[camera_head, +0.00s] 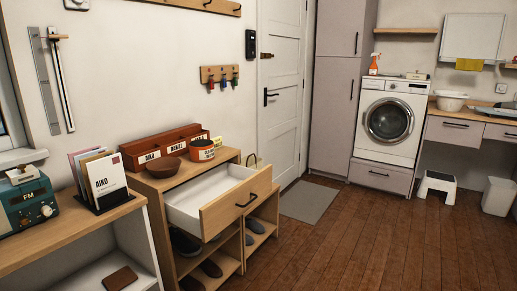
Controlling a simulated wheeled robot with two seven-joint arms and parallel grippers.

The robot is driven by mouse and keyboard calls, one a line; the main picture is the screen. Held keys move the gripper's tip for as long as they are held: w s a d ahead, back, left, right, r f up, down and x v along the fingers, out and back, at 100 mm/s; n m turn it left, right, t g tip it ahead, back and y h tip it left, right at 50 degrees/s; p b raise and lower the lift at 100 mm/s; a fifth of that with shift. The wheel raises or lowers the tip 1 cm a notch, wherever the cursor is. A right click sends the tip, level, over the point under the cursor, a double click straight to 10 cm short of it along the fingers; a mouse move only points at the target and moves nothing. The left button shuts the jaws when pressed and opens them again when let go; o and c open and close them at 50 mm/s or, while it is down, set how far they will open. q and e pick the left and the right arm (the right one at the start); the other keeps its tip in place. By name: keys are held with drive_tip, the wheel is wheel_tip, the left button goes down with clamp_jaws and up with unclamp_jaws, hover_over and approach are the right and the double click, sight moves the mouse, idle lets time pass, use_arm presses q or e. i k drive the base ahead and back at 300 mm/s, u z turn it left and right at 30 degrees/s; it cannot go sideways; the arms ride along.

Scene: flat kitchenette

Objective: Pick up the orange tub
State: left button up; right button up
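The orange tub (202,151) is a small round tub with a white label and a dark top or contents. It stands upright on the wooden shoe cabinet (228,154), close to the top's front edge and above the pulled-out drawer. A brown bowl (164,167) sits to its left on the same top. A long reddish-brown sorting box (142,149) with name labels stands behind the two, by the wall. Neither of my grippers shows in the head view.
The open, seemingly empty drawer (237,204) juts out below the tub; shoes lie beneath. A letter holder (105,199) and radio (27,205) stand on the left shelf. The wooden floor (345,245) is clear toward the washing machine (389,121); a white step stool (437,184) stands right.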

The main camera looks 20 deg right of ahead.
sight(201, 150)
drive_tip(key=z, duration=0.15)
drive_tip(key=i, duration=1.2)
drive_tip(key=u, duration=0.65)
